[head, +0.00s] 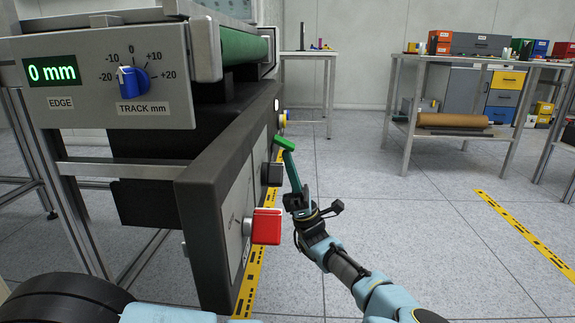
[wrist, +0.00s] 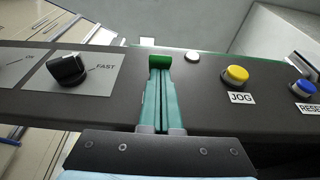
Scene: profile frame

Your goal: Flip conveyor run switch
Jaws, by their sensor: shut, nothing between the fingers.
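A bright green piece (head: 284,142), likely the run switch, shows beside the conveyor's dark control panel (head: 215,195), between a dark knob and a yellow button. It also shows in the wrist view (wrist: 160,62), left of the JOG button; no label for it is visible. My gripper (head: 289,156) is shut, with its teal fingers (wrist: 160,75) side by side and nothing between them. The fingertips are right at the green piece and partly cover it. I cannot tell whether they press on it.
The dark knob (wrist: 68,68) by the FAST label, yellow JOG button (wrist: 236,74) and blue RESET button (wrist: 304,88) flank the fingers. A red switch (head: 266,226) sticks out at the panel's near end. Open floor (head: 400,220) lies to the right, with workbenches behind.

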